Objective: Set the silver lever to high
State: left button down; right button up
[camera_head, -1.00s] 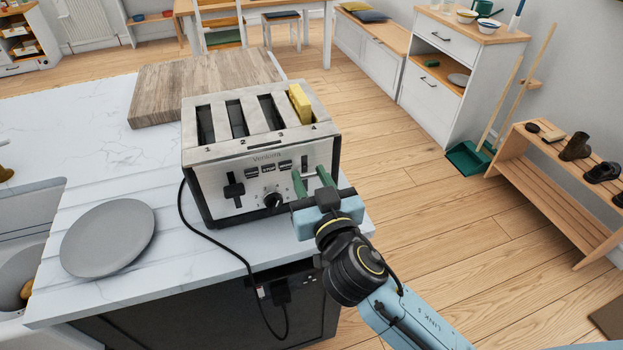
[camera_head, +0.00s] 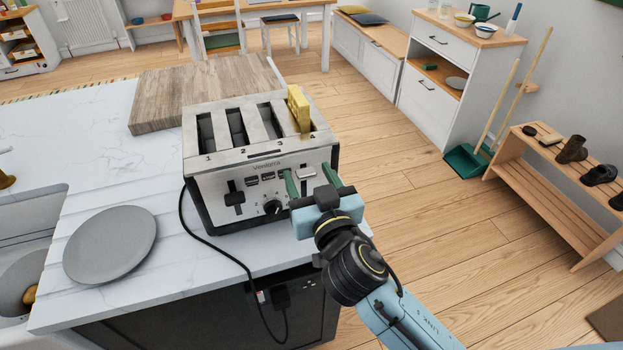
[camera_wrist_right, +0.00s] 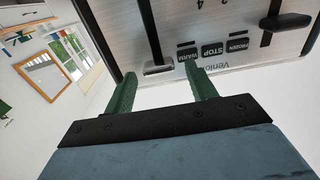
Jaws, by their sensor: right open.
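The silver lever (camera_head: 306,173) is on the front of the steel four-slot toaster (camera_head: 250,155), on its right half. In the right wrist view, which sees the toaster upside down, the silver lever (camera_wrist_right: 158,70) sits at the brand-name end of its dark slot, the upper end. My right gripper (camera_head: 313,182) is open in front of the toaster. Its green fingers (camera_wrist_right: 160,82) stand to either side of the lever, with visible gaps. A yellow slice (camera_head: 298,110) stands up out of slot 4. My left gripper is not in view.
A grey plate (camera_head: 110,245) and a wooden board (camera_head: 170,95) lie on the white counter. The black cord (camera_head: 215,240) runs over the counter's front edge.

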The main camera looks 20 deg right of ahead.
jog(key=s+b, duration=0.3)
jog(key=s, duration=1)
jog(key=shift+s+d, duration=0.2)
notch_tip(320, 180, down, 36)
jog(key=s+n+g+y, duration=0.1)
jog(key=s+n+g, duration=0.25)
jog(key=g, duration=0.45)
jog(key=s+d+f+g+h, duration=0.1)
jog(key=s+d+f+g, duration=0.2)
jog(key=s+f, duration=0.4)
jog(key=s+d+f+g, duration=0.25)
jog(key=s+f, duration=0.25)
jog(key=f, duration=0.4)
jog(key=s+d+f+g, duration=0.1)
jog(key=s+d+f, duration=0.2)
jog(key=s, duration=0.3)
jog(key=s+d+f+m+g, duration=0.1)
jog(key=s+d+f+g, duration=0.1)
jog(key=s, duration=0.5)
notch_tip(320, 180, down, 2)
jog(key=shift+s+d+f+h, duration=0.1)
jog(key=shift+s+d+h, duration=0.15)
jog(key=shift+d, duration=0.3)
